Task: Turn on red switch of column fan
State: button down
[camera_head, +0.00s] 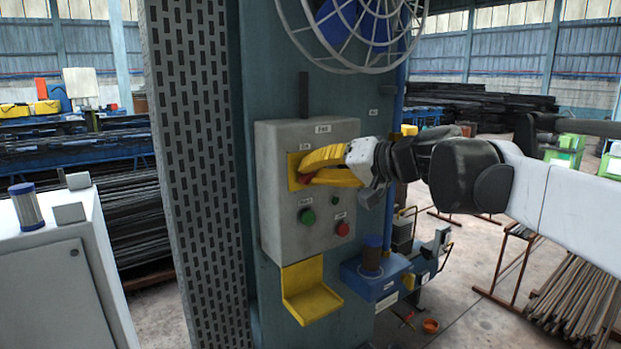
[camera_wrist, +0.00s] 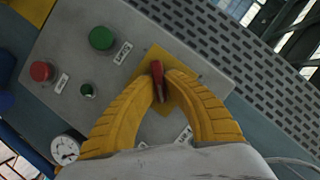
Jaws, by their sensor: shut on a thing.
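The grey control box (camera_head: 270,200) is fixed to the blue-green column below the fan (camera_head: 352,30). The red switch (camera_wrist: 157,80) sits on a yellow plate (camera_wrist: 178,104) on the box's face. In the head view only a bit of the red switch (camera_head: 305,178) shows, beside my fingers. My gripper (camera_head: 306,172) has yellow fingers and reaches the switch from the right. In the wrist view my gripper (camera_wrist: 162,86) has its fingertips on both sides of the red switch, shut on it. The switch's lower part is partly hidden between the fingers.
A green button (camera_head: 307,216) and a red button (camera_head: 342,228) sit lower on the box. A yellow tray (camera_head: 306,291) is below it, with a blue box (camera_head: 372,286) to the right. A perforated panel (camera_head: 195,150) stands at left. A white cabinet (camera_head: 55,275) is further left.

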jog(key=m+b, duration=0.1)
jog(key=m+y+b, duration=0.2)
jog(key=m, duration=0.1)
jog(key=shift+w+f, duration=0.1)
jog(key=shift+f, duration=0.15)
jog(key=shift+m+y+b, duration=0.8)
jog(key=shift+m+b, duration=0.2)
jog(key=shift+m, duration=0.7)
jog(key=shift+r, duration=0.1)
jog(key=c, duration=1.4)
grip_release()
jog(key=shift+c, duration=0.2)
jog(key=v, duration=1.2)
jog(key=shift+f, duration=0.2)
